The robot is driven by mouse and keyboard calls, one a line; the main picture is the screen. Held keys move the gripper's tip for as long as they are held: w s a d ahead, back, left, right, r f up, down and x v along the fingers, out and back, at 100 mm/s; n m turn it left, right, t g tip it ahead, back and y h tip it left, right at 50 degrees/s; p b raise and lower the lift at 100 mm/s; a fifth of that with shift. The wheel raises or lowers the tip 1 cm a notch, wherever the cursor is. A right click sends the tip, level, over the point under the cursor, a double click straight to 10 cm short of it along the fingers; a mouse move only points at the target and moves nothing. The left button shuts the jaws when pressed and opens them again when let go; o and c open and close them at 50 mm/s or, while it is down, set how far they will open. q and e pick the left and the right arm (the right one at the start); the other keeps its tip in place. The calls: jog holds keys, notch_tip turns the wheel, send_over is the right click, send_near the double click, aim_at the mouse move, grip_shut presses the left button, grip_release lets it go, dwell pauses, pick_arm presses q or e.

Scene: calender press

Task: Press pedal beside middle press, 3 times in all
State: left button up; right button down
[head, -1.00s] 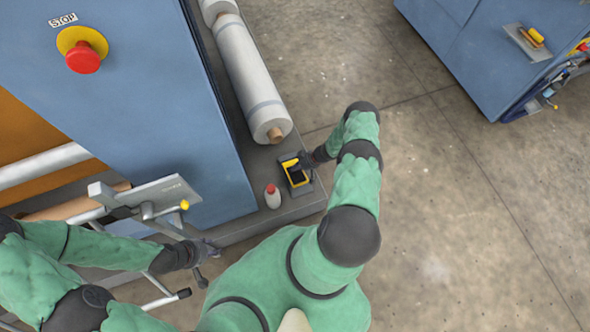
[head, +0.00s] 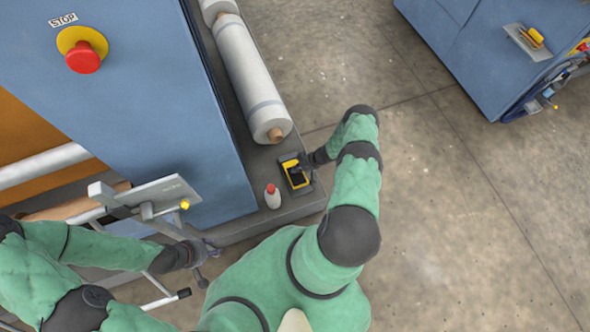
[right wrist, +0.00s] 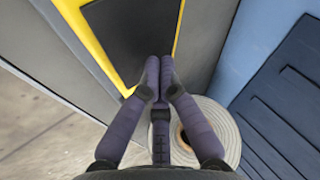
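The pedal (head: 297,180), a black plate in a yellow frame, sits on the grey ledge beside the blue press (head: 130,100). In the right wrist view the pedal's black plate (right wrist: 130,35) fills the upper middle. My right gripper (head: 298,170) is over the pedal, partly hiding it. In the right wrist view its fingers (right wrist: 159,68) are drawn together with nothing between them, and their tips overlap the plate's near edge. I cannot tell whether they touch it. My left gripper (head: 210,252) is near the press's hand rails; its fingers are too small to read.
A white roll (head: 250,80) lies on the ledge behind the pedal. A small bottle with a red cap (head: 272,197) stands left of the pedal. A red stop button (head: 83,57) is on the press. Another blue machine (head: 480,50) is at top right. Concrete floor at right is clear.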

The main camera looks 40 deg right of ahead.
jog(key=shift+s+a+f, duration=0.1)
jog(key=shift+s+f, duration=0.15)
jog(key=shift+f, duration=0.4)
dwell(0.6)
jog(key=shift+r, duration=0.15)
jog(key=shift+w+r, duration=0.25)
jog(key=shift+r, duration=0.5)
jog(key=shift+w+r, duration=0.25)
jog(key=shift+r, duration=0.45)
jog(key=shift+d, duration=0.2)
jog(key=shift+w+d+r+p, duration=0.1)
jog(key=shift+w+r, duration=0.15)
jog(key=shift+r, duration=0.55)
jog(key=shift+w+d+r+p, duration=0.1)
jog(key=shift+w+r, duration=0.1)
jog(key=shift+r, duration=0.6)
jog(key=shift+w+r+p, duration=0.1)
jog(key=shift+w+r, duration=0.15)
jog(key=shift+r, duration=0.55)
